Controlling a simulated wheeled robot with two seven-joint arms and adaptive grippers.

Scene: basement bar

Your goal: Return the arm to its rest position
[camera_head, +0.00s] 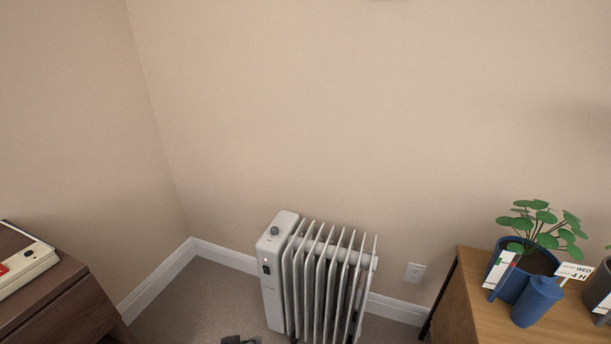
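A small dark grey piece (240,340) pokes up at the bottom edge, left of the middle and in front of the heater. It looks like the tip of my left gripper, but nearly all of it is cut off by the picture's edge. I cannot tell whether it is open or shut, or whether it holds anything. My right gripper and arm are not in view.
A white oil heater (276,262) stands on the carpet (190,303) by the wall. A dark wood cabinet (62,303) with a cream device (25,268) is at left. A wooden table (474,322) at right bears a blue pot (513,285) with a plant and a blue watering can (537,302).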

